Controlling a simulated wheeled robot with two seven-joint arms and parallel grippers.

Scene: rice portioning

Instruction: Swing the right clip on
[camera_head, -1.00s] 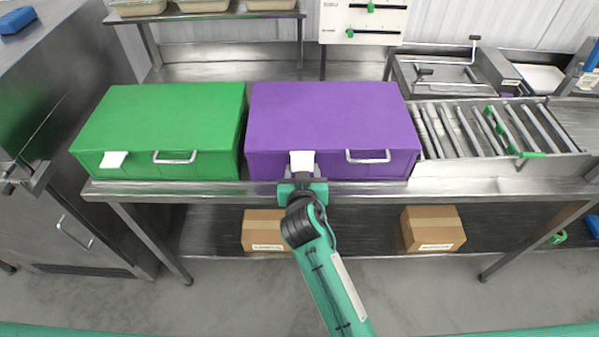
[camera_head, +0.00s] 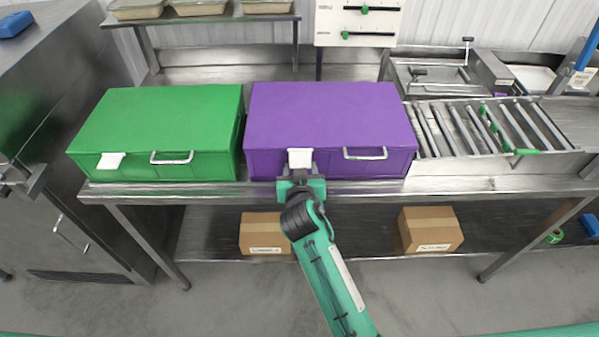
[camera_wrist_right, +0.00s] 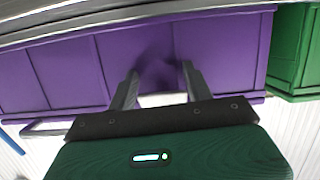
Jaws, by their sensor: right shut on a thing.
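The purple box (camera_head: 330,115) stands closed on the steel table, right of the green box (camera_head: 160,120). A white clip (camera_head: 300,158) is on its front face, left of its metal handle (camera_head: 365,154). My right gripper (camera_head: 302,175) reaches up from below and is shut on this clip, its fingers hiding the lower part. In the right wrist view, the two fingers (camera_wrist_right: 160,88) stand against the purple front (camera_wrist_right: 75,70), with a piece of the white clip (camera_wrist_right: 162,100) between them. I cannot tell whether the clip is latched. My left gripper is not in view.
The green box has its own white clip (camera_head: 110,161), which sticks out at the front. A roller conveyor (camera_head: 485,130) lies to the right. Cardboard boxes (camera_head: 430,229) sit on the lower shelf. Trays (camera_head: 200,8) stand on a rack behind.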

